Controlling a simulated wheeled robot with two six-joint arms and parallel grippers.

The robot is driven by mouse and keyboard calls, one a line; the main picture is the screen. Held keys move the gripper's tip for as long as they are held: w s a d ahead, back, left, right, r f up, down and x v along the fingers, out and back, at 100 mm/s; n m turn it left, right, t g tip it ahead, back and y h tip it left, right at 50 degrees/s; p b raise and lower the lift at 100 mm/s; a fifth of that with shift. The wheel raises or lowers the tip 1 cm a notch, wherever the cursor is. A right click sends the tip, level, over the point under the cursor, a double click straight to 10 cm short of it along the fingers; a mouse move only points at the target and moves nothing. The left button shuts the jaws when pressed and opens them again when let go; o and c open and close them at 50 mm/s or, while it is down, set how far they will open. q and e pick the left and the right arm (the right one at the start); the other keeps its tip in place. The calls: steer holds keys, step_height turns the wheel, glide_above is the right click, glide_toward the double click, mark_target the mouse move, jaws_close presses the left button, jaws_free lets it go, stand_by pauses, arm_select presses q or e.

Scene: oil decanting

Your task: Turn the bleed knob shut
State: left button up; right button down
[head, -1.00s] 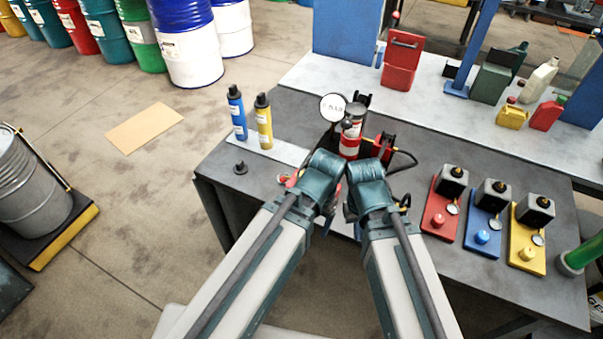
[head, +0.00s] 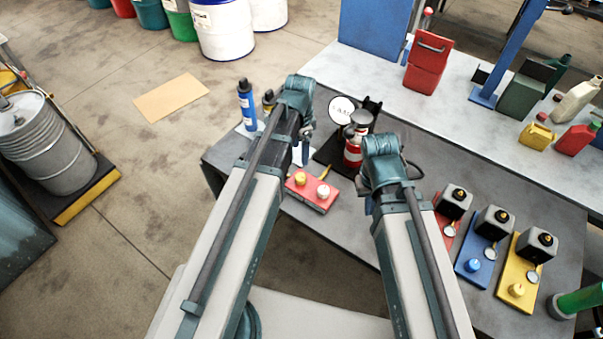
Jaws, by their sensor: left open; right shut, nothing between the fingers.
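I cannot tell which knob is the bleed knob. A round white gauge (head: 342,108) and a red-and-white cylinder (head: 352,157) stand behind it on a dark base. My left gripper (head: 304,150) is open, above and behind the block, apart from the knobs. My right gripper (head: 369,204) is shut and empty, right of the block. Its fingers are mostly hidden by my wrist.
A blue bottle (head: 247,106) stands at the bench's left, with a yellow bottle (head: 268,98) mostly hidden by my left arm. Red, blue (head: 473,266) and yellow (head: 517,291) plates with dark-topped units stand at the right. A pale bench with cans lies behind.

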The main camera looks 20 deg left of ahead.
mark_target(301, 176)
arm_select(q)
step_height(301, 176, down, 14)
steer(key=b, duration=1.3)
steer(key=shift+r, duration=0.15)
arm_select(e)
step_height(301, 176, down, 14)
steer(key=shift+r, duration=0.15)
arm_select(q)
jaws_close()
